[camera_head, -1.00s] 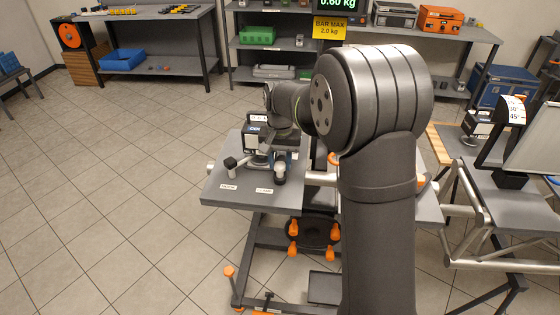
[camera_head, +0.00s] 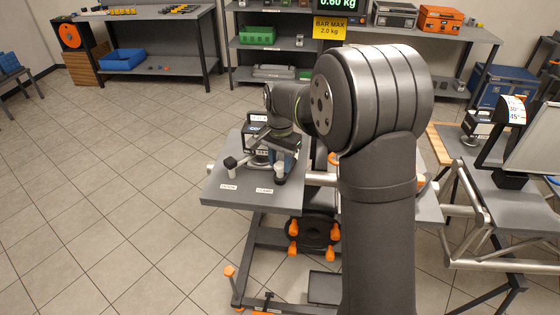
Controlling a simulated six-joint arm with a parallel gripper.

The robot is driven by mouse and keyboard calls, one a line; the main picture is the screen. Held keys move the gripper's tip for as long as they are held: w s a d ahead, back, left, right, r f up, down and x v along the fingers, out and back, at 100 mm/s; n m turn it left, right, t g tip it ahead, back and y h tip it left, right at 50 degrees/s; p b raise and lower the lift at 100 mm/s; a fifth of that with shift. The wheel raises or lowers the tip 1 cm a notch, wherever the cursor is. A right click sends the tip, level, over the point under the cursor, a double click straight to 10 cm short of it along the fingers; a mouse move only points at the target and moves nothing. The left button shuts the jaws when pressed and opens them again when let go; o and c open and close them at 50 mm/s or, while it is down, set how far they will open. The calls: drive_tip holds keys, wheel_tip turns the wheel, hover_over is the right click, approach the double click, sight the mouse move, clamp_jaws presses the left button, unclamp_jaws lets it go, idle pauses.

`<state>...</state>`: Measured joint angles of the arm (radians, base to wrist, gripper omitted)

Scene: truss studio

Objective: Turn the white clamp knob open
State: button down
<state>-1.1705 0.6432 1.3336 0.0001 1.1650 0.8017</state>
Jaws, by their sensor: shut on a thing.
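My gripper (camera_head: 262,159) points down over the small grey table (camera_head: 214,196) left of my arm, its fingers low among the fittings there. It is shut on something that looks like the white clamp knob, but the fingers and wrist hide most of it. Two short pale posts with dark parts stand on the table, a left post (camera_head: 231,163) and a right post (camera_head: 280,172). The right one is close beside my gripper. Small white labels (camera_head: 264,191) lie in front of them. The knob's exact angle is too small to tell.
A grey frame (camera_head: 480,215) with pale tubes stands at the right. Orange knobs (camera_head: 293,227) sit under the table. The tiled floor at the left is clear.

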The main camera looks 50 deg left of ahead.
drive_tip(key=c, duration=1)
unclamp_jaws()
drive_tip(key=shift+r, duration=0.1)
wheel_tip(320, 180, up, 17)
drive_tip(key=shift+r, duration=0.1)
